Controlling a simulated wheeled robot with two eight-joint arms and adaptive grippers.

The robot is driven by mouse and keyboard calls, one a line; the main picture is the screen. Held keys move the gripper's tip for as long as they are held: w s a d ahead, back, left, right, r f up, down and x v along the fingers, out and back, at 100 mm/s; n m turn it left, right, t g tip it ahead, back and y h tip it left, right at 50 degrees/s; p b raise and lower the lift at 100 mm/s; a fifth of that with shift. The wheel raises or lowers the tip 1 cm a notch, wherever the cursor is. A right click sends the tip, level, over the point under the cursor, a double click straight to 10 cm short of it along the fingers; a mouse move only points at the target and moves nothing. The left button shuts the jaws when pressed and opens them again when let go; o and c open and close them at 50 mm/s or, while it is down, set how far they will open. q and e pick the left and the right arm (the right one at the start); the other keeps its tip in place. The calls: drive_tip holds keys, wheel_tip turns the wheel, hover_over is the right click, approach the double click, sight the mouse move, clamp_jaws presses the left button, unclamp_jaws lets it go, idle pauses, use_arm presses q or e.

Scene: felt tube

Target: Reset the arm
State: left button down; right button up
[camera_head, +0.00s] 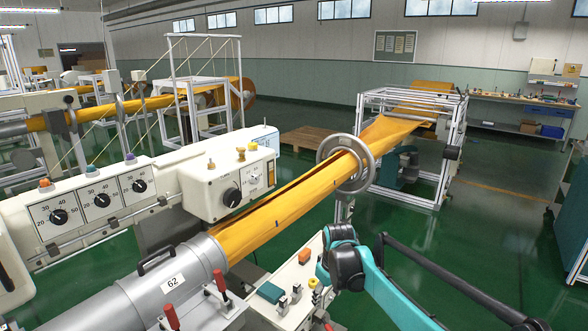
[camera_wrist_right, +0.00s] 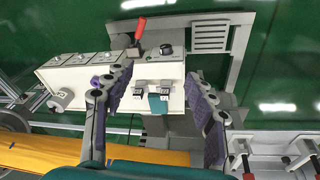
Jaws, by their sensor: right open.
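My right arm (camera_head: 375,287) reaches in from the lower right in the head view, its wrist beside the white control box (camera_head: 268,316). In the right wrist view my right gripper (camera_wrist_right: 160,72) is open, with two dark jointed fingers and purple-grey pads spread apart. Nothing is between the pads; the control box (camera_wrist_right: 75,78) with a teal block (camera_wrist_right: 158,104) lies beyond them. In the head view the fingers are hard to make out. My left gripper does not show.
Orange felt (camera_head: 290,203) runs through a grey ring (camera_head: 369,165) into a silver tube (camera_head: 160,282) marked 62, left of my arm. Red-handled clamps (camera_head: 168,315) stand by the tube. A white dial panel (camera_head: 100,205) is at left. Green floor (camera_head: 480,225) is open at right.

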drive_tip(key=s+d+r+m+t, duration=0.1)
drive_tip(key=s+d+r+m, duration=0.15)
drive_tip(key=s, duration=0.55)
drive_tip(key=s+d+r+m+t, duration=0.1)
drive_tip(key=s+d+r, duration=0.25)
drive_tip(key=s, duration=0.45)
drive_tip(key=s+d+f+m+t, duration=0.2)
drive_tip(key=s+f+m, duration=0.1)
drive_tip(key=s, duration=1)
drive_tip(key=shift+f+m+t, duration=0.35)
drive_tip(key=shift+f+t, duration=0.05)
